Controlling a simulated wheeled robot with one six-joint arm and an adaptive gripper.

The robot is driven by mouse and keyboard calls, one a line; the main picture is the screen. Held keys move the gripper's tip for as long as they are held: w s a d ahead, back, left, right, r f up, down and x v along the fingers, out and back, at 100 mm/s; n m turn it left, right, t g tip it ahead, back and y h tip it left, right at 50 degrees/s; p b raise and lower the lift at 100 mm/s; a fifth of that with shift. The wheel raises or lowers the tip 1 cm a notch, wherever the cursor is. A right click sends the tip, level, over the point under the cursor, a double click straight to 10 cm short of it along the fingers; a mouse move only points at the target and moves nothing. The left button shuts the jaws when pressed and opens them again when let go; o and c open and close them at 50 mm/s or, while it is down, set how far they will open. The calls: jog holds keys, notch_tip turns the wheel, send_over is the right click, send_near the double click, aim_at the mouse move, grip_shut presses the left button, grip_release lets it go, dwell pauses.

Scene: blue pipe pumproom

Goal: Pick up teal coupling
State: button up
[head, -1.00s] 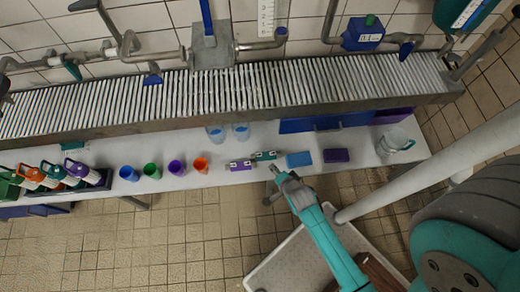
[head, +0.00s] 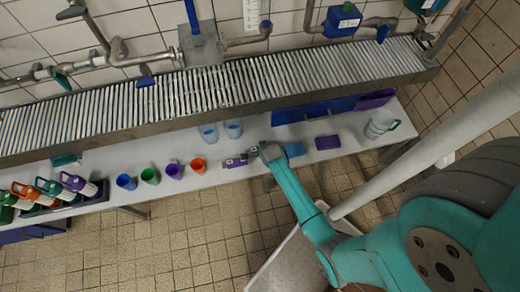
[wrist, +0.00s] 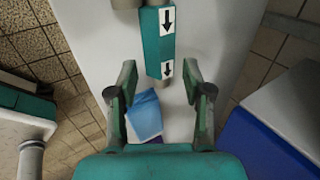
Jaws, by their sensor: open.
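The teal coupling (wrist: 154,45) has white labels with black arrows and grey pipe ends. In the wrist view it lies just ahead of my gripper (wrist: 159,72), with its near end about between the fingertips. The two fingers are apart, with nothing gripped. In the head view my gripper (head: 266,152) is over the coupling's place on the bench and hides most of it. A purple coupling (head: 236,161) lies just to the left.
A blue block (head: 294,148) and a purple block (head: 327,142) lie right of my gripper. Blue, green, purple and orange cups stand to the left, with bottles farther left. A clear jug (head: 380,124) stands at the bench's right end. The ribbed conveyor (head: 300,85) runs behind.

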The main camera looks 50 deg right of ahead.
jog(key=shift+a+x, duration=0.15)
jog(key=shift+x, duration=1.3)
jog(key=shift+a+x, duration=0.1)
jog(key=shift+x, duration=1.3)
jog(key=shift+w, duration=0.1)
grip_shut()
